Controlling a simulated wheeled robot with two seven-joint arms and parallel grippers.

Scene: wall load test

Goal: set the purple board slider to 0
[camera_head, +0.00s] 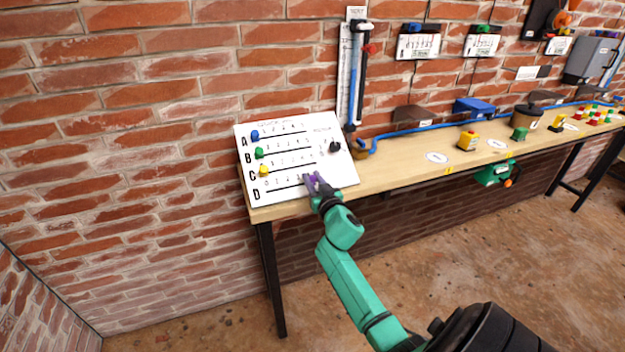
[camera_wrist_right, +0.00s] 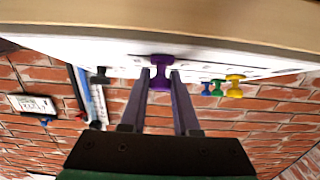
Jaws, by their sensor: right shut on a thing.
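The white slider board (camera_head: 326,178) leans at the left end of the workbench, with rows A, B, C and D. My right gripper (camera_head: 310,177) reaches row D near the right end of its slot. The row's number marks are too small to read surely. My left gripper is not in view.
Blue (camera_head: 255,136), green (camera_head: 259,153) and yellow (camera_head: 264,171) knobs sit at the left ends of rows A, B and C. A black knob (camera_head: 335,147) is on the board's right. A tall gauge (camera_head: 352,80) stands behind. Space left of the bench is clear.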

